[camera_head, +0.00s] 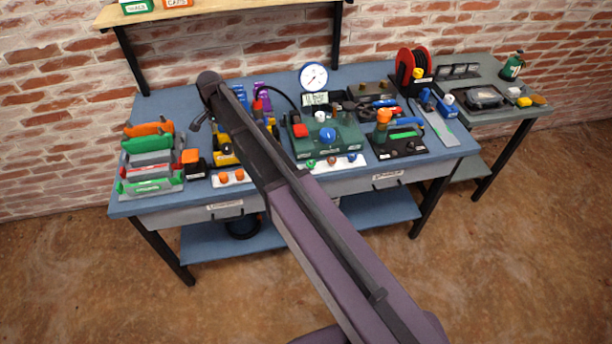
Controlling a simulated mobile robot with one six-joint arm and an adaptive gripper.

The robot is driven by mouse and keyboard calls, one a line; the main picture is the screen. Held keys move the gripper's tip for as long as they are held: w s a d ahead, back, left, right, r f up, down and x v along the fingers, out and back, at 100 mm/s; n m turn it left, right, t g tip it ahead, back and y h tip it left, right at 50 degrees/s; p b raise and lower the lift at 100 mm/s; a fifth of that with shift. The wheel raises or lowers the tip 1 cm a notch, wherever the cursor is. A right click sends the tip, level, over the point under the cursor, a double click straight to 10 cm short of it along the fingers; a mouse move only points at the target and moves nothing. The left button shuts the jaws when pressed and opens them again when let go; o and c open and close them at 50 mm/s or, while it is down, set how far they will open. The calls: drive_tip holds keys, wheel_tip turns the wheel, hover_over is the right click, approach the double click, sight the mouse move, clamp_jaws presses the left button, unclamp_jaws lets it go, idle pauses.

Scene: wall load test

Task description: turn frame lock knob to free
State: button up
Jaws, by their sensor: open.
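I cannot tell for certain which part is the frame lock knob. A yellow and black device (226,154) on the blue workbench (125,208) is partly hidden behind my arm. My gripper (199,122) is small in view at the far end of my arm, above the left-middle of the bench. It is open, and I see nothing in it.
Green and orange items stand in a rack (177,184) at the bench's left. A round gauge (313,77) and a red reel (412,65) are at the back. A grey side table (534,98) stands right. A shelf (225,9) overhangs the bench's back.

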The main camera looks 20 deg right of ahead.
sight(227, 146)
drive_tip(key=shift+r+p, duration=3.5)
drive_tip(key=shift+r, duration=0.25)
drive_tip(key=s+d+f+n+b, duration=0.4)
drive_tip(key=s+d+f+b, duration=0.1)
drive_tip(key=s+d, duration=0.6)
drive_tip(key=s+d+f+n+b, duration=0.4)
drive_tip(key=s+d+f+b, duration=0.2)
drive_tip(key=s+d, duration=0.4)
drive_tip(key=shift+s+d+n, duration=0.3)
drive_tip(key=shift+s+d, duration=0.1)
drive_tip(key=shift+s, duration=0.85)
drive_tip(key=shift+f, duration=0.1)
drive_tip(key=shift+s+d+n, duration=0.15)
drive_tip(key=shift+s+d, duration=0.1)
drive_tip(key=shift+s, duration=0.3)
drive_tip(key=shift+s+d+n, duration=0.15)
drive_tip(key=shift+s+d, duration=0.1)
drive_tip(key=shift+s, duration=0.25)
